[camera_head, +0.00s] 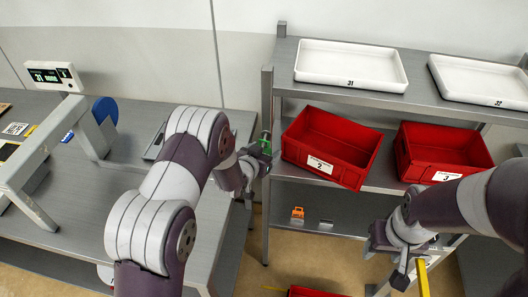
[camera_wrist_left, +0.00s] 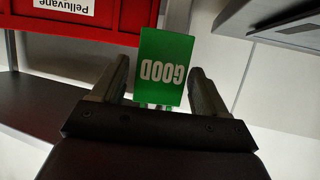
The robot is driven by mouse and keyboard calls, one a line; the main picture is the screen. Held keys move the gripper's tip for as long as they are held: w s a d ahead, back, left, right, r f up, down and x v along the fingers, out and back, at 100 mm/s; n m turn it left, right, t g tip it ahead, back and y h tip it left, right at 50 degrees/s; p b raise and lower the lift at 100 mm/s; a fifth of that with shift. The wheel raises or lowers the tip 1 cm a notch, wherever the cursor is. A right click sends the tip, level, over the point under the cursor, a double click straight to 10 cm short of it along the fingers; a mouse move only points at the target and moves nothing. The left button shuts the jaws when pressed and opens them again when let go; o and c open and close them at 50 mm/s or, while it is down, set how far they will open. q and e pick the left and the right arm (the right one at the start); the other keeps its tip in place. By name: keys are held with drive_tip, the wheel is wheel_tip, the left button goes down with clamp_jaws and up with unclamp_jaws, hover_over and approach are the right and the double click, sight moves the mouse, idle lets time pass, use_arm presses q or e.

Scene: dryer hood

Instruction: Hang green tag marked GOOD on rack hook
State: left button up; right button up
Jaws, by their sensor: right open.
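The green tag marked GOOD (camera_wrist_left: 165,67) shows between the two fingers of my left gripper (camera_wrist_left: 160,85) in the left wrist view. Its lettering appears upside down there. The fingers stand apart on either side of it; I cannot tell whether they press on it. In the head view the tag is a small green patch (camera_head: 266,136) at my left gripper (camera_head: 264,150), beside the rack's left post (camera_head: 267,105). I cannot make out a rack hook. My right gripper (camera_head: 404,270) is open, low in front of the rack at the right.
Red bins (camera_head: 325,135) (camera_head: 445,140) stand on the rack's middle shelf, white trays (camera_head: 350,53) (camera_head: 480,72) on its top shelf. A small orange item (camera_head: 297,213) lies on the lower shelf. A grey table (camera_head: 95,185) is at left. A yellow bar (camera_head: 422,278) is near my right gripper.

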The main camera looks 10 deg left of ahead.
use_arm(q)
drive_tip(key=shift+o, duration=0.3)
drive_tip(key=b+v, duration=0.3)
drive_tip(key=v, duration=1)
drive_tip(key=s+a+f+n+g+y, duration=0.1)
drive_tip(key=s+a+f+g+y, duration=0.2)
drive_tip(key=s+f+g, duration=0.4)
drive_tip(key=s+r+n+g, duration=0.1)
drive_tip(key=s+r+g, duration=0.3)
drive_tip(key=s+r, duration=0.4)
drive_tip(key=s, duration=0.4)
drive_tip(key=shift+s+a+r+n+g, duration=0.2)
drive_tip(key=shift+s+r+n+g, duration=0.1)
drive_tip(key=shift+r+n, duration=0.1)
